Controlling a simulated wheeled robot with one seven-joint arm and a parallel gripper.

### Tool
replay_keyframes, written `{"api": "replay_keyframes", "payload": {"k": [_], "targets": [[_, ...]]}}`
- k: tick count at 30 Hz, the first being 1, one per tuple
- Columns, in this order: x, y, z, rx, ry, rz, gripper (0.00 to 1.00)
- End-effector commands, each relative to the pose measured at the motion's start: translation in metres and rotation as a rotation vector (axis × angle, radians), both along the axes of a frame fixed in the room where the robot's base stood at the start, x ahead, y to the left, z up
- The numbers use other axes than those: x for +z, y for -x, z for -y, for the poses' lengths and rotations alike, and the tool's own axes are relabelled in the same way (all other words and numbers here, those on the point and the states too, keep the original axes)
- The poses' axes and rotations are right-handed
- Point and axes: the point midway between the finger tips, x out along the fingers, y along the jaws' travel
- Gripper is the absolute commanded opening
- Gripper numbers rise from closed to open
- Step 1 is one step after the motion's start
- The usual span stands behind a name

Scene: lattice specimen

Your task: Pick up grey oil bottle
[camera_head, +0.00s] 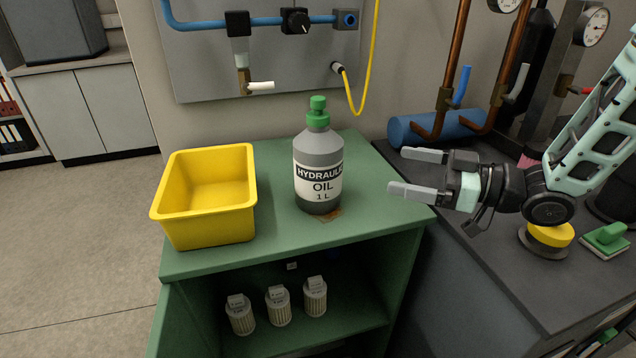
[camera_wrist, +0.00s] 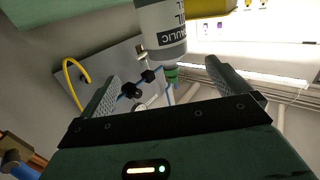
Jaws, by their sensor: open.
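The grey oil bottle (camera_head: 318,160) has a green cap and a white label reading "HYDRAULIC OIL 1 L". It stands upright on the green cabinet top, right of the yellow bin. My gripper (camera_head: 405,171) is to the right of the bottle, its two fingers pointing left toward it, open and empty, with a gap to the bottle. In the wrist view the bottle (camera_wrist: 163,28) appears upside down beyond my fingers (camera_wrist: 165,85), with its green cap partly hidden.
A yellow bin (camera_head: 208,195) stands left of the bottle on the green cabinet (camera_head: 290,249). Several white filters (camera_head: 278,306) stand on its shelf below. A blue cylinder (camera_head: 432,128) and copper pipes are behind my gripper. A dark counter (camera_head: 515,260) is at right.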

Motion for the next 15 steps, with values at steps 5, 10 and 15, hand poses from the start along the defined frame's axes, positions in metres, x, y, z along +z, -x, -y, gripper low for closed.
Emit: {"api": "replay_keyframes", "payload": {"k": [5,10,15], "targets": [[0.002,0.000,-0.007,0.030,-0.048,0.008,1.00],[0.003,-0.012,-0.039,0.031,-0.047,0.008,1.00],[0.003,-0.025,-0.072,0.030,-0.046,0.008,1.00]]}}
